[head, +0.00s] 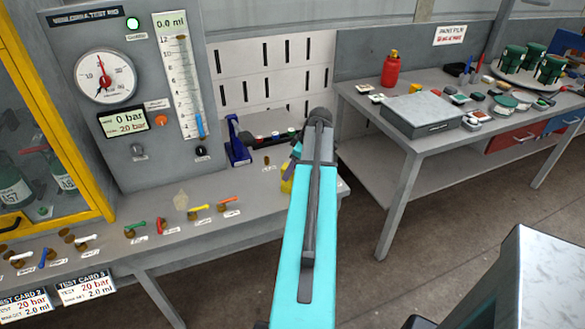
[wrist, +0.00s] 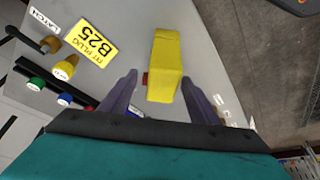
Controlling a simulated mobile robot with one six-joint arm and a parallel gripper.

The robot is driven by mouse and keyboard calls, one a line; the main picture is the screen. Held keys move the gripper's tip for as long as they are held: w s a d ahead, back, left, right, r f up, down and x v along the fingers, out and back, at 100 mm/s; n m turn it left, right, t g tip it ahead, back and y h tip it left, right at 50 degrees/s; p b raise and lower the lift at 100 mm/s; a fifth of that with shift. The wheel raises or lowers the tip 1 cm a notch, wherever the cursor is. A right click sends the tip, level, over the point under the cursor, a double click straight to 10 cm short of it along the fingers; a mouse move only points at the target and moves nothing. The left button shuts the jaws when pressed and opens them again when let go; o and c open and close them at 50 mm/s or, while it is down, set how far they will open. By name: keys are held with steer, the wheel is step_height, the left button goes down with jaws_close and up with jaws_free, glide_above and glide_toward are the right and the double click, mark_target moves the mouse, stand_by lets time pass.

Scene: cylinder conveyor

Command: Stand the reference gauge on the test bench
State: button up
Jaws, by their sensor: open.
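No object is clearly identifiable as the reference gauge. A round dial gauge (head: 104,77) is fixed in the grey test rig panel in the head view. The grey test bench (head: 240,236) runs below that rig. My gripper (wrist: 159,77) is open, its two fingers on either side of a yellow block-shaped object (wrist: 164,62) in the wrist view. I cannot tell whether the fingers touch it or whether it is the gauge. Part of a yellow thing (head: 286,186) shows beside my turquoise arm near the bench's right end. My arm hides most of the gripper in the head view.
A yellow label reading B25 (wrist: 92,41) lies near small coloured plugs. Several small coloured-handled parts line the bench front, and a blue stand (head: 237,145) stands behind. A second table (head: 360,105) at right holds a red bottle (head: 391,69) and a grey box (head: 424,112).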

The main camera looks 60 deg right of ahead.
steer(key=b+v, duration=0.2)
steer(key=v, duration=1.1)
steer(key=shift+s+r+b, duration=0.2)
steer(key=shift+r+b, duration=0.1)
steer(key=shift+r, duration=0.1)
stand_by(0.5)
